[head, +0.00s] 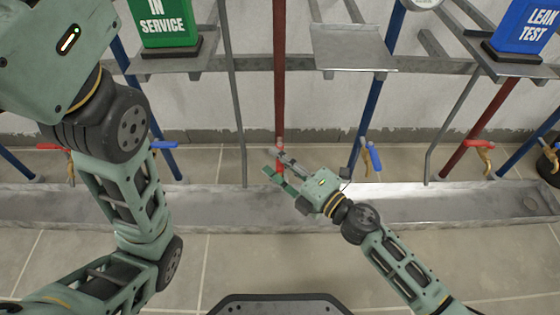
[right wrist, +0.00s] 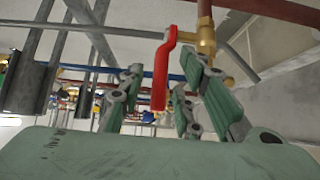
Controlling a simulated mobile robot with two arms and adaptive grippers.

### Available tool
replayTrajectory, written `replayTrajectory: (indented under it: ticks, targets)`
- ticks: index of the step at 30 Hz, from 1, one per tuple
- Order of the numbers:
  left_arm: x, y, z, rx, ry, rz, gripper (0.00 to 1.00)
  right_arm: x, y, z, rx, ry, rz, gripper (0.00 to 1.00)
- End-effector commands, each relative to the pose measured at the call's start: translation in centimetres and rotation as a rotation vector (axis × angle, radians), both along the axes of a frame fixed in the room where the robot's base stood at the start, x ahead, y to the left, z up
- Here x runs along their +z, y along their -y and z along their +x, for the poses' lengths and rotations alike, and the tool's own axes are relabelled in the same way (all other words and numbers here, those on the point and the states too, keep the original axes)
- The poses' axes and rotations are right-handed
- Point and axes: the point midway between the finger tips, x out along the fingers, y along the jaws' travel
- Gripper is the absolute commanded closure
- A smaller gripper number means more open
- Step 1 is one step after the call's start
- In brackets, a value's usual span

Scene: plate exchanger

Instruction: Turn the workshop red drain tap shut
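The red drain tap has a brass valve body (right wrist: 206,38) and a red lever (right wrist: 163,70) hanging down, seen in the right wrist view. In the head view the tap is at the foot of the middle red pipe (head: 279,70), mostly hidden by my right gripper (head: 279,167). In the right wrist view, my right gripper (right wrist: 160,100) is open, its green-padded fingers on either side of the lever with gaps visible. My left gripper's body (head: 55,50) fills the top left of the head view; its fingers are out of frame.
Other taps with red and blue levers, such as a blue one (head: 374,156), line the pipes. A grey trough (head: 420,203) runs below. A green "IN SERVICE" sign (head: 168,22) and a blue "LEAK TEST" sign (head: 525,27) stand on ledges. The front floor is clear.

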Motion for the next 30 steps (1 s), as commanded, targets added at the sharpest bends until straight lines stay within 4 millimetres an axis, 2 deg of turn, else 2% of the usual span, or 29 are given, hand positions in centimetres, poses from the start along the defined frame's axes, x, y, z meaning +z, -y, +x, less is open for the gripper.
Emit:
replayTrajectory:
  ticks: [1, 11, 30]
  targets:
    - [-0.01, -0.01, -0.03, 0.0, 0.001, -0.001, 0.6, 0.01, 0.0, 0.0, 0.0, 0.0, 0.0, 0.71]
    - [-0.08, -0.05, -0.04, -0.002, 0.002, -0.002, 0.6, 0.01, 0.02, -0.01, 0.0, 0.0, 0.0, 1.0]
    - [0.06, -0.06, 0.0, -0.003, 0.001, -0.004, 0.6, 0.04, -0.3, -0.08, 0.0, 0.001, -0.001, 1.0]
